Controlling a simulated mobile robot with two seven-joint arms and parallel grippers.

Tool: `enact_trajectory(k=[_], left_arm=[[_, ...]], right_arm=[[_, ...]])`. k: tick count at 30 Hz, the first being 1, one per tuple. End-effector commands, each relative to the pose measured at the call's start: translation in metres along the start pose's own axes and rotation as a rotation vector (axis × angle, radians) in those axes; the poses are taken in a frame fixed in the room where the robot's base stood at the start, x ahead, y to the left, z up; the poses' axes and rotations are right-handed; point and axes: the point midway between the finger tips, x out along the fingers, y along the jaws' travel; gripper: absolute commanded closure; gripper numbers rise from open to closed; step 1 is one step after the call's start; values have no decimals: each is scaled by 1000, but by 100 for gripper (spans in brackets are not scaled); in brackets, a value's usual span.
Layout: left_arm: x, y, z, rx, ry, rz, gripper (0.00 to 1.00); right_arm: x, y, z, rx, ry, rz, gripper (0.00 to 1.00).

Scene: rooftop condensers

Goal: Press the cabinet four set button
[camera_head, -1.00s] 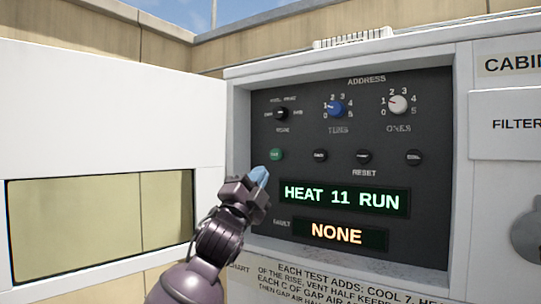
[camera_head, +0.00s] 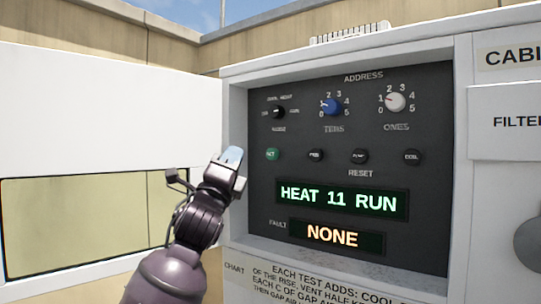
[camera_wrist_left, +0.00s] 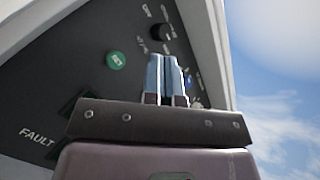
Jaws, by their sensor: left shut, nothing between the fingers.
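The green set button (camera_head: 272,154) sits at the left of a row of buttons on the dark control panel (camera_head: 430,185). It also shows in the left wrist view (camera_wrist_left: 116,60), left of my fingertips. My left gripper (camera_head: 232,156) is shut and empty, with its pale blue fingertips together. In the head view it is left of the green button and apart from it, in front of the cabinet's left frame edge. The display (camera_head: 341,198) reads HEAT 11 RUN and the fault display (camera_head: 335,235) reads NONE. My right gripper is in neither view.
Black buttons (camera_head: 360,156) continue the row to the right. Above are a black mode knob (camera_head: 278,112), a blue tens knob (camera_head: 332,107) and a white ones knob (camera_head: 396,102). An open white door (camera_head: 110,110) with a window stands at the left.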

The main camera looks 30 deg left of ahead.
Motion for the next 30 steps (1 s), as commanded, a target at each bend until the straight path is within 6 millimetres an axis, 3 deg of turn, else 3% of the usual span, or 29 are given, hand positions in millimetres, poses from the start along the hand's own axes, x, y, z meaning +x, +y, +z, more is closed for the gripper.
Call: enact_trajectory(k=[11,30], left_arm=[[9,8,-8,-4,0,0,100],[57,42,-42,-3,0,1,100]], right_arm=[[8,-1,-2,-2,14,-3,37],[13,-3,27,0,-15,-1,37]])
